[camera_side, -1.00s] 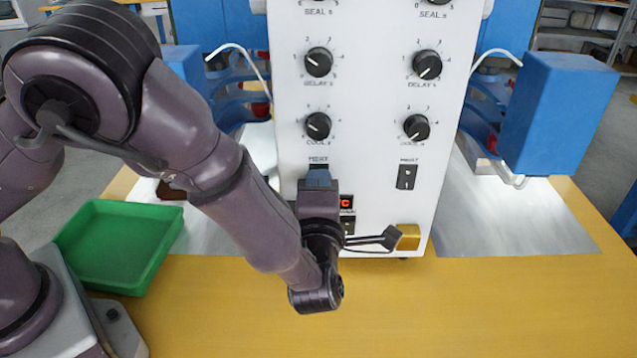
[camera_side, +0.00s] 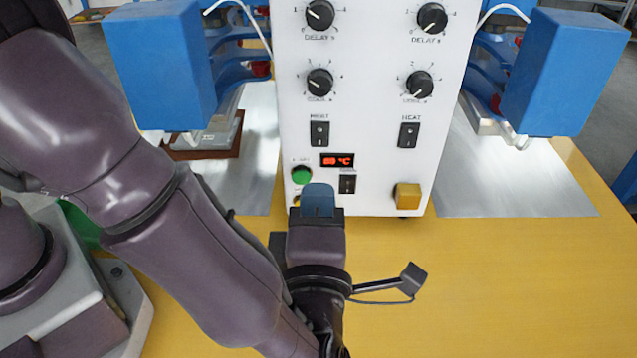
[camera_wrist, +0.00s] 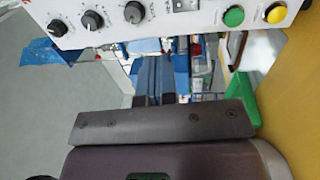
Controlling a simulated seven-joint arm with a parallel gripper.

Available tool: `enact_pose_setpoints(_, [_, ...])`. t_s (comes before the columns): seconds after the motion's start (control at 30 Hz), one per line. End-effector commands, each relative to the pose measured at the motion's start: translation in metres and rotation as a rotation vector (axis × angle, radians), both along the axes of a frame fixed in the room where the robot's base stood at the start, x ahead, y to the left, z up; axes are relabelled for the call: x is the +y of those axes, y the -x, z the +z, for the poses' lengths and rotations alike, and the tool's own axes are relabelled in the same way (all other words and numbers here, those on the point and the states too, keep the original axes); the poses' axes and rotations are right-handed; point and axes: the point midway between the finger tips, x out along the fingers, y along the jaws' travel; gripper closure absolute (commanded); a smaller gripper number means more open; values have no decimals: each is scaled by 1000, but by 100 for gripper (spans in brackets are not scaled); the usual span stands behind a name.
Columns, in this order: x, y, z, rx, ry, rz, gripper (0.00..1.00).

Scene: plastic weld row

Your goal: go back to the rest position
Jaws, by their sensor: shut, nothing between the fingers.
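My gripper (camera_side: 317,200) is in front of the lower part of the white control panel (camera_side: 378,100) in the side view. Its blue fingers are together with nothing between them. The fingers also show in the wrist view (camera_wrist: 160,78), reaching away from the dark wrist plate. In the side view the gripper overlaps the panel's lower edge, and I cannot tell the exact gap. A green button (camera_side: 302,174) shows just above and left of the fingers. A lit red display (camera_side: 337,160) is above them.
Blue welding heads stand left (camera_side: 165,65) and right (camera_side: 560,75) of the panel, over metal plates. A brown piece (camera_side: 205,150) lies under the left head. A green tray (camera_side: 80,225) is mostly hidden behind my arm. The yellow table (camera_side: 500,290) is clear at front right.

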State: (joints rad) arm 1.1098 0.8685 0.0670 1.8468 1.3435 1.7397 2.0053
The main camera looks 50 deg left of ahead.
Motion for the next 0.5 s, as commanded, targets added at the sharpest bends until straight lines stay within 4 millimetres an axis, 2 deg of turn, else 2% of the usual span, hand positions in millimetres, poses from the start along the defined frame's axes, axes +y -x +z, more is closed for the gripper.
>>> enact_pose_setpoints(0.37, [0,0,0,-17,18,-4,100])
enact_pose_setpoints(0.5, [2,1,-10,-93,173,-6,100])
